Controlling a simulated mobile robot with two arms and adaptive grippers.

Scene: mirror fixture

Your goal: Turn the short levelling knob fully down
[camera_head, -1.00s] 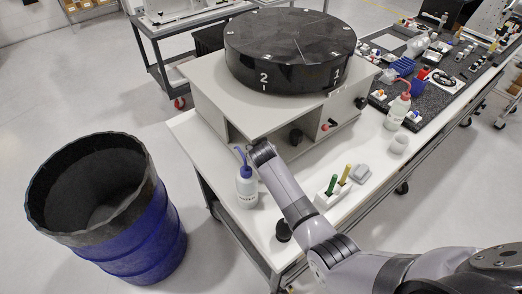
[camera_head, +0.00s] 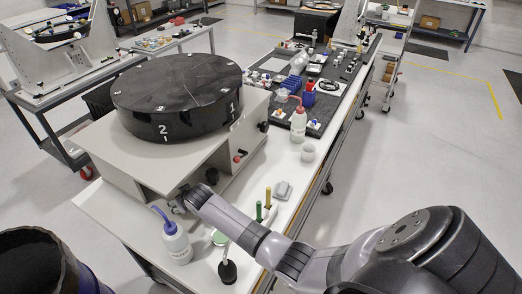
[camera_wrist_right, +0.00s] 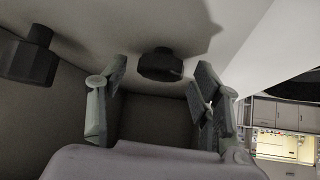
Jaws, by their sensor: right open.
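My right gripper (camera_head: 184,198) reaches to the front of the grey machine base (camera_head: 140,155), under the edge of its top plate. The right wrist view shows the gripper (camera_wrist_right: 159,80) open, one finger on each side. A short dark knob (camera_wrist_right: 160,66) lies ahead, between the fingertips, and the fingers look apart from it. A second, longer dark knob (camera_wrist_right: 30,58) on a stem is at the left of that view, outside the fingers. In the head view the arm and plate edge hide the short knob. My left gripper is not in view.
A black numbered drum (camera_head: 178,90) sits on the base. A blue-capped wash bottle (camera_head: 176,240) stands close to my right gripper. A holder with green and yellow handles (camera_head: 264,209) and a small round mirror on a black stand (camera_head: 227,270) are near my forearm.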

